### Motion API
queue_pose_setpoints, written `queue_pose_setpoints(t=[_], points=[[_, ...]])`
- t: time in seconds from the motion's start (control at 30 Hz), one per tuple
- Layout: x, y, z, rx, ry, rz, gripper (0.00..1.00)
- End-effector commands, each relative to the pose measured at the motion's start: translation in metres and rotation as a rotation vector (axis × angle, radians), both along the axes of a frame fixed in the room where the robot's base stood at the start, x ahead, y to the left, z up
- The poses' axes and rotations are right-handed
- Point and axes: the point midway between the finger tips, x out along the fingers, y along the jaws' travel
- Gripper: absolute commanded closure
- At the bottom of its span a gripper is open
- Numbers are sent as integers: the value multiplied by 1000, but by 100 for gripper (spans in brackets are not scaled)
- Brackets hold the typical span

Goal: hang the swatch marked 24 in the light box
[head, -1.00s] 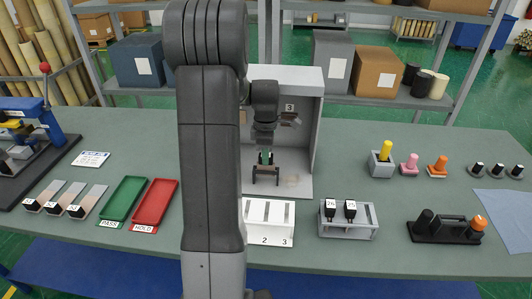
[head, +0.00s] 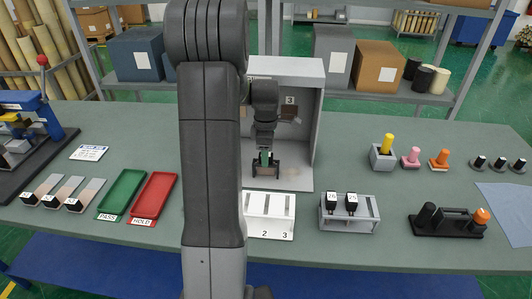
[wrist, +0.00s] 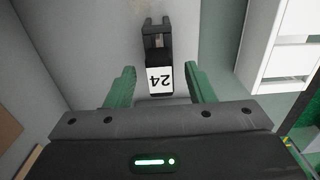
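My gripper (head: 266,165) is inside the light box (head: 312,150), low near its front. In the wrist view its two green fingers (wrist: 160,88) stand apart. Between and beyond them is a black block with a white label reading 24, the head of the swatch marked 24 (wrist: 160,78). A gap shows on each side of the label, so the fingers are not closed on it. A dark forked end points away from the gripper. I cannot tell whether the swatch is supported by anything.
A white slotted rack (head: 282,228) numbered 2 and 3 stands before the box. A grey rack (head: 365,228) holds two black-headed pieces. Green (head: 122,192) and red (head: 154,196) trays and several sample strips (head: 62,190) lie left. Table right of the box is partly clear.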

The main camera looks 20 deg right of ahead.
Motion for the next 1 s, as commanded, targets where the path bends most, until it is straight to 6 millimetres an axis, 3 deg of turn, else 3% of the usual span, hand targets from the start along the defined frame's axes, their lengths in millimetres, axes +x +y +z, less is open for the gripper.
queue_pose_setpoints(t=[0.37, 0.47, 0.8, 1.0], points=[[1, 0, 8, -2, -4, 0, 52], [1, 0, 23, -3, -5, 0, 52], [1, 0, 99, -2, -4, 0, 52], [1, 0, 128, -1, -3, 0, 52]])
